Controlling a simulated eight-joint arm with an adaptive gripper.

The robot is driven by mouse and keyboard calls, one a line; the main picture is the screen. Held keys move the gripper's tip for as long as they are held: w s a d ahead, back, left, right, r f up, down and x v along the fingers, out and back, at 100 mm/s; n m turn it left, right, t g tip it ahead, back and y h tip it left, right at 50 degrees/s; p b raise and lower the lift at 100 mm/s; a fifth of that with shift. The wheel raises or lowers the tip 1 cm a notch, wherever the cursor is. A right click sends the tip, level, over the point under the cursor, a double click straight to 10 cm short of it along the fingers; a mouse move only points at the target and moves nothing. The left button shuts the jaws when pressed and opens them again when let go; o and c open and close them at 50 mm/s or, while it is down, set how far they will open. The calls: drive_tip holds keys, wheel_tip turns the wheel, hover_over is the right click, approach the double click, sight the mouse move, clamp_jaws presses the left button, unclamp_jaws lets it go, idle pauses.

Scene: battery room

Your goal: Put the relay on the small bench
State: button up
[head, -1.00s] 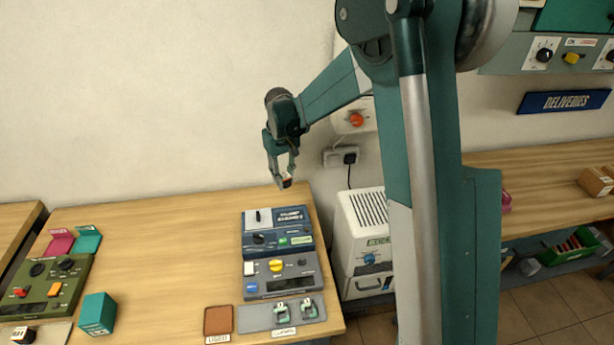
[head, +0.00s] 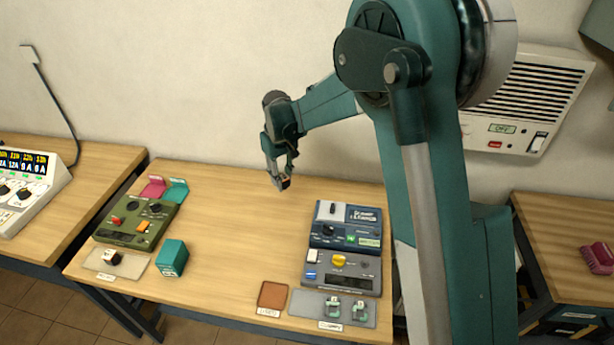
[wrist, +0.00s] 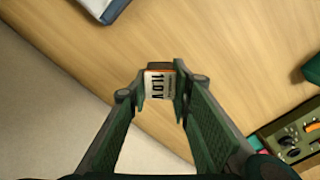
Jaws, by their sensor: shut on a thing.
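My gripper (head: 281,178) is shut on a small block, which I take to be the relay (head: 286,184). In the wrist view the relay (wrist: 157,88) has a white label with dark lettering, an orange edge and a dark end. It sits between the two fingertips (wrist: 152,92). The gripper holds it above the back part of a wooden bench (head: 235,215), left of the blue device. I cannot tell which surface is the small bench; other wooden tops stand at the left (head: 90,160) and right (head: 545,215).
A blue and grey device (head: 345,235) stands at the bench's right, a brown pad (head: 272,295) and a grey tray with clips (head: 305,304) in front. At the left are a green device (head: 137,220), a teal box (head: 172,258) and a tray with a small block (head: 113,259). The bench middle is clear.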

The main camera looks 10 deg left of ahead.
drive_tip(key=s+a+n, duration=0.1)
drive_tip(key=s+a, duration=0.2)
drive_tip(key=a, duration=0.3)
drive_tip(key=s+a+n, duration=0.1)
drive_tip(key=s+a, duration=0.2)
drive_tip(key=a, duration=0.4)
drive_tip(key=n, duration=0.7)
hover_over(133, 267)
wheel_tip(133, 267, down, 5)
drive_tip(key=shift+r+p, duration=0.15)
drive_tip(key=shift+p, duration=0.15)
drive_tip(key=shift+f+b, duration=0.8)
drive_tip(key=shift+f, duration=2.6)
drive_tip(key=shift+f, duration=0.3)
drive_tip(key=o, duration=0.5)
drive_tip(key=shift+c, duration=0.2)
drive_tip(key=o, duration=0.5)
drive_tip(key=shift+r, duration=0.15)
